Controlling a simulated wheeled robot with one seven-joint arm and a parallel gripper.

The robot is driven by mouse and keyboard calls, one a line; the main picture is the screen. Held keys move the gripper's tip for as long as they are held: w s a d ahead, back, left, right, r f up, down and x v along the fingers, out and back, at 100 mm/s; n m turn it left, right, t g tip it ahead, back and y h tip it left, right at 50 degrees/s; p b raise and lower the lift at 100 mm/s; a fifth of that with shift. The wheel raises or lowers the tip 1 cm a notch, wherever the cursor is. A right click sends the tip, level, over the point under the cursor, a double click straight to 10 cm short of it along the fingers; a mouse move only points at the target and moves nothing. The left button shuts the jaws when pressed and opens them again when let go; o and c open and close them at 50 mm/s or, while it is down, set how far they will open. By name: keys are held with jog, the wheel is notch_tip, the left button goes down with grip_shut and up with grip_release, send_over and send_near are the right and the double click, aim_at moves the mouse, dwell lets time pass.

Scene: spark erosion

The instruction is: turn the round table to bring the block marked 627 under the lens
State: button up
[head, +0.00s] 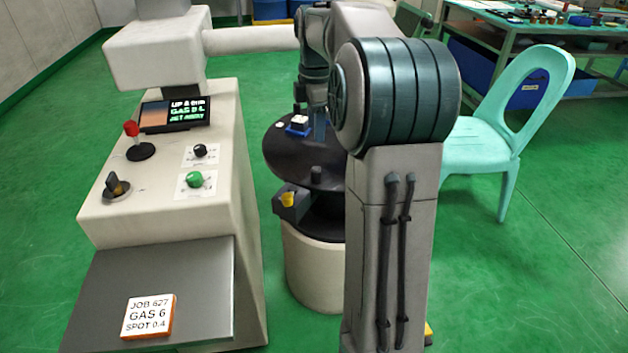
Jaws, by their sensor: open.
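The round table (285,158) is a dark disc on a pale round pedestal, right of the machine. A small block (299,119) with a pale top sits in a blue holder (298,130) on its far left part. I cannot read any number on that block. A short dark post (317,173) stands near the table's front. My gripper (319,124) hangs over the table beside the blue holder, open and mostly hidden behind my arm. I cannot tell whether it touches anything. No lens shows; the machine's pale horizontal arm (250,40) runs right, behind my arm.
A turquoise chair (495,135) stands right. A yellow knob (287,199) sits below the table's rim.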

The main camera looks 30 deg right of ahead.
aim_at(316, 168)
notch_tip(316, 168, down, 14)
jog(key=b, duration=0.4)
jog(key=shift+r, duration=0.1)
grip_shut()
